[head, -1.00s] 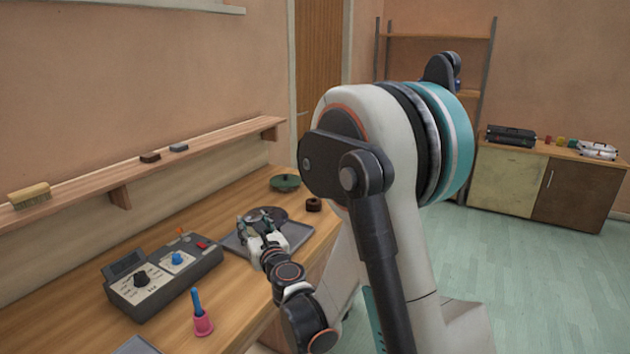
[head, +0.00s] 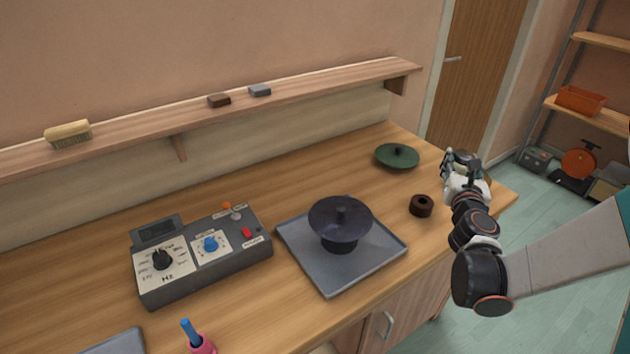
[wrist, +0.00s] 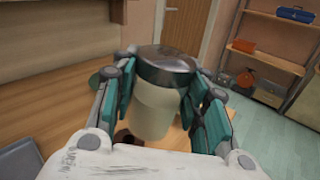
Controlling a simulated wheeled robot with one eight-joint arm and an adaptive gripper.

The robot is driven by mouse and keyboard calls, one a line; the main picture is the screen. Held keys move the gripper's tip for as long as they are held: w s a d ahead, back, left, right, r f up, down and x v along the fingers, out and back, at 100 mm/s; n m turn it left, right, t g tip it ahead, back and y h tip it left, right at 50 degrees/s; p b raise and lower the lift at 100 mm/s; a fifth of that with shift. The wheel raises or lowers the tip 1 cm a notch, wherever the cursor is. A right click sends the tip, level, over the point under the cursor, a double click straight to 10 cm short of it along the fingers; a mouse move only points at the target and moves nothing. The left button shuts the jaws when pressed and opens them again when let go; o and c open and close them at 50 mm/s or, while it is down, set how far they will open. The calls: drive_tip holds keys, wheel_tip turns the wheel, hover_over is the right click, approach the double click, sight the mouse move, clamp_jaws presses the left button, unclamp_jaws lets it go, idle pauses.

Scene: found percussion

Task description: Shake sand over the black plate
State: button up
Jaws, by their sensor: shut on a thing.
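My gripper (head: 462,164) is at the right end of the bench, well to the right of the plate. In the wrist view its teal-padded fingers (wrist: 155,95) are shut on a cream shaker (wrist: 152,112) with a shiny dark metal lid (wrist: 160,66). The shaker looks roughly upright. It is mostly hidden by the fingers in the head view. No sand is visible.
A control box (head: 205,262) with knobs stands left of the tray. A blue-and-pink handled thing (head: 198,340) is at the front. A wall shelf (head: 320,83) runs behind.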

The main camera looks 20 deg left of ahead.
drive_tip(key=s+a+f+m+b, duration=0.1)
drive_tip(key=s+a+m, duration=0.15)
drive_tip(key=a, duration=0.65)
drive_tip(key=s+a+m+b, duration=0.1)
drive_tip(key=a+m, duration=0.2)
drive_tip(key=a, duration=0.5)
drive_tip(key=m+g+y+b, duration=0.1)
drive_tip(key=m+b, duration=0.1)
drive_tip(key=m, duration=0.4)
hover_over(321, 229)
drive_tip(key=w+a, duration=0.4)
wheel_tip(321, 229, down, 2)
drive_tip(key=m, duration=0.1)
drive_tip(key=f+m, duration=0.1)
drive_tip(key=f+m+y, duration=0.1)
drive_tip(key=shift+s+f+g+b, duration=0.1)
drive_tip(key=shift+s+g+b, duration=0.15)
drive_tip(key=shift+g+b, duration=0.15)
wheel_tip(321, 229, down, 2)
drive_tip(key=m+y+b, duration=0.1)
drive_tip(key=m, duration=0.3)
drive_tip(key=shift+f+m, duration=0.15)
drive_tip(key=shift+m, duration=0.2)
drive_tip(key=shift+d, duration=0.15)
drive_tip(key=shift+s+d+b, duration=0.4)
drive_tip(key=shift+s+d, duration=1.35)
drive_tip(key=shift+d, duration=0.1)
